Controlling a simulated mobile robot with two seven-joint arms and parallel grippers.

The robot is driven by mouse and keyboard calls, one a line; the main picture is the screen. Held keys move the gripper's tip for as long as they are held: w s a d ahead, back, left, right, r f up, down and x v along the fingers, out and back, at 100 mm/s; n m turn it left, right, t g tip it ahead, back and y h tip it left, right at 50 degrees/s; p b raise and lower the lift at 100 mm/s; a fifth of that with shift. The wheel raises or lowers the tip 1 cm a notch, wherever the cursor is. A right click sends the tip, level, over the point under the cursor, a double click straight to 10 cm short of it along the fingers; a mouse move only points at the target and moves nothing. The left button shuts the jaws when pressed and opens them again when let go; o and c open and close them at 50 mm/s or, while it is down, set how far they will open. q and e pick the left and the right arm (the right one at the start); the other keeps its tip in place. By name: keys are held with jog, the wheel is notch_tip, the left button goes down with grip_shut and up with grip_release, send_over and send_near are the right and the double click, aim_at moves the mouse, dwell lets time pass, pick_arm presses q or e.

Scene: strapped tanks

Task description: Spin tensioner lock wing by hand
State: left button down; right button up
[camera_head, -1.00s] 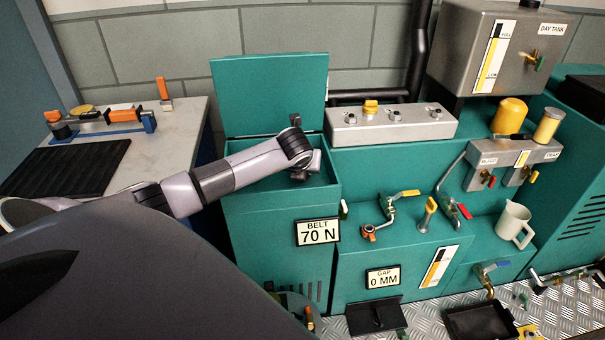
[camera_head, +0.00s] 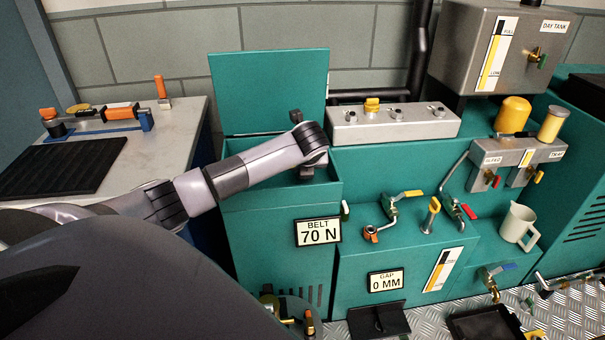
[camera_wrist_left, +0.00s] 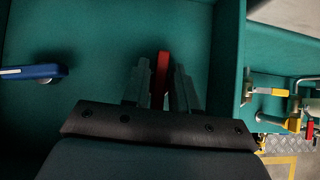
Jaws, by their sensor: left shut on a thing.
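My left arm reaches over the front wall of the open green belt box (camera_head: 265,215) in the head view. In the left wrist view, my left gripper (camera_wrist_left: 162,88) is shut on a narrow red wing (camera_wrist_left: 163,72), which stands upright between the two dark fingers. The wing's lower part is hidden by the fingers and gripper body. The belt sign (camera_head: 318,231) on the box front reads 70 N. My right gripper is not in view.
A blue handle (camera_wrist_left: 38,71) lies left of the fingers inside the box. The raised lid (camera_head: 268,90) stands behind my arm. A grey switch panel (camera_head: 392,127) is to the right. A bench (camera_head: 172,150) with tools stands at left.

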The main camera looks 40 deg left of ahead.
pick_arm(q)
jog(key=shift+s+f, duration=0.1)
dwell(0.4)
jog(key=shift+f+n+b, duration=0.1)
jog(key=shift+n+b, duration=0.4)
jog(key=shift+b, duration=0.2)
jog(key=c, duration=1.1)
grip_release()
jog(key=shift+o, duration=0.2)
jog(key=shift+r, duration=0.25)
jog(key=shift+p+v, duration=0.95)
jog(key=shift+p, duration=0.05)
jog(key=shift+p+v, duration=1.85)
jog(key=shift+v, duration=1.1)
jog(key=shift+d, duration=0.15)
